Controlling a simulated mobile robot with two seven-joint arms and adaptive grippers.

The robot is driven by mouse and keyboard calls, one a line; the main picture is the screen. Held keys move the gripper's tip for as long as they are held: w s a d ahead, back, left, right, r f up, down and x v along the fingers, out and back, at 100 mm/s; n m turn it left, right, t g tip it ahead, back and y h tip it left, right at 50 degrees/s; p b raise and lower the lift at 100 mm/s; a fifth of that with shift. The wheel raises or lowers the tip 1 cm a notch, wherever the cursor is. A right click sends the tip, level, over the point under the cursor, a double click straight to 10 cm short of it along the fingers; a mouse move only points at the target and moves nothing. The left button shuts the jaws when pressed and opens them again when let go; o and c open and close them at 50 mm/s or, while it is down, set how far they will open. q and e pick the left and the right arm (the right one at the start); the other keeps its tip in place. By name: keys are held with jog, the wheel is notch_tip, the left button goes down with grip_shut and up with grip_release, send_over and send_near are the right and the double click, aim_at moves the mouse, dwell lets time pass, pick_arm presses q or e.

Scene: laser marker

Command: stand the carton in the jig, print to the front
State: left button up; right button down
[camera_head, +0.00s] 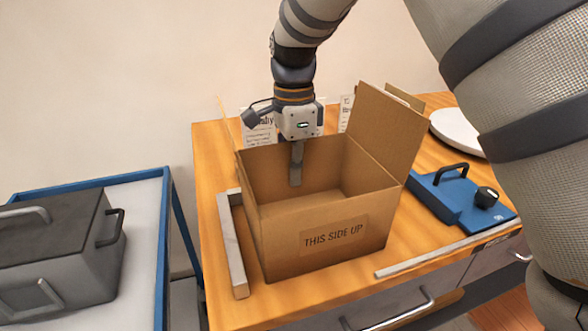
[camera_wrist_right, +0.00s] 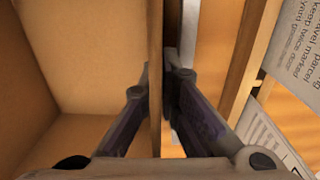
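The brown open-topped carton (camera_head: 325,245) is upright on the wooden bench, with "THIS SIDE UP" facing the front. One flap (camera_head: 385,130) stands up at its right. A grey L-shaped bar (camera_head: 232,250), which looks like the jig, lies along the carton's left side with a narrow strip of wood between them. My right gripper (camera_head: 296,178) reaches down at the carton's back wall. In the right wrist view, its fingers (camera_wrist_right: 160,85) close on both sides of that wall (camera_wrist_right: 155,40). Whether the carton's base touches the bench is unclear. My left gripper is out of view.
A blue device (camera_head: 450,195) with a black handle and knob is right of the carton. A white round thing (camera_head: 455,130) lies behind it. A pale strip (camera_head: 430,256) runs along the bench's front edge. Printed cards (camera_head: 260,128) stand behind. A blue-edged trolley (camera_head: 145,230) holds a grey case (camera_head: 60,255).

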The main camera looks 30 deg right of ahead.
jog(key=c, duration=1.8)
grip_release()
notch_tip(320, 180, up, 12)
jog(key=shift+w+r, duration=0.15)
